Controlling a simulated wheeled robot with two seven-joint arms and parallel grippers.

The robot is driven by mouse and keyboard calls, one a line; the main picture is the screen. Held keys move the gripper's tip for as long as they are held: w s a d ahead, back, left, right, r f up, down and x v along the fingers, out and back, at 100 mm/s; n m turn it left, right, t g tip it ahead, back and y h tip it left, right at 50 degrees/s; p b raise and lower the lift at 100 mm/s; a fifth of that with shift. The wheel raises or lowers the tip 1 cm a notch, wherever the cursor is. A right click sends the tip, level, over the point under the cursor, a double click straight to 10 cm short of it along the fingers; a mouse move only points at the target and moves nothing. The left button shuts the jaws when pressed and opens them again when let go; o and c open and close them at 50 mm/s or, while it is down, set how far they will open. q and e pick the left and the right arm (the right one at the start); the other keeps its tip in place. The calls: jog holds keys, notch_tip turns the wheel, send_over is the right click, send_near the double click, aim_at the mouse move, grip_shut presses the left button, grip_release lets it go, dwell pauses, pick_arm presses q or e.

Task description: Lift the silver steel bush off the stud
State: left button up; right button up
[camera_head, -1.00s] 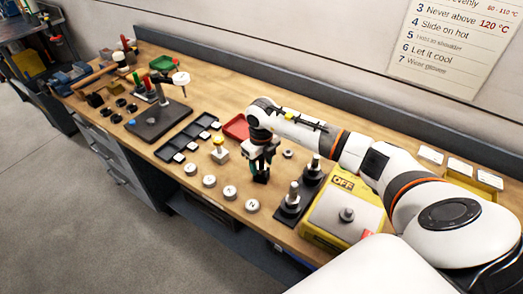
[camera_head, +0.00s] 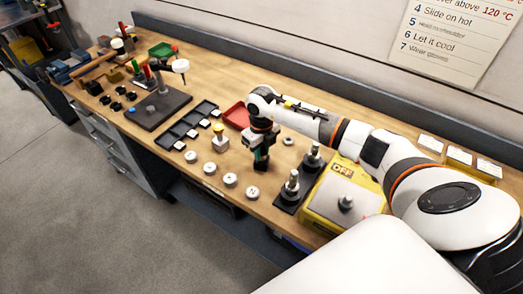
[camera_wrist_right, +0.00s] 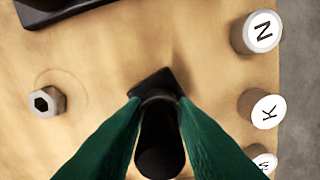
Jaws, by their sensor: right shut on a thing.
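A black plate (camera_head: 285,208) carries two upright studs with silver steel parts, a near one (camera_head: 292,186) and a far one (camera_head: 312,157). I cannot tell which part is the bush. My right gripper (camera_head: 262,163) is left of this plate, apart from both studs. In the right wrist view its green fingers (camera_wrist_right: 160,125) are shut on a dark cylinder (camera_wrist_right: 160,150) above a small dark square base (camera_wrist_right: 157,84). The fingers partly hide the cylinder. A corner of the black plate (camera_wrist_right: 60,12) shows there too. My left gripper is not in view.
A silver hex piece (camera_head: 288,141) lies on the wood and shows in the right wrist view (camera_wrist_right: 47,103). White lettered discs (camera_head: 252,193) line the front edge. A yellow box marked OFF (camera_head: 343,172) stands right; a red tray (camera_head: 236,115) lies behind.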

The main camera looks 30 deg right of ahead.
jog(key=shift+r+p, duration=2.3)
jog(key=shift+r, duration=1.4)
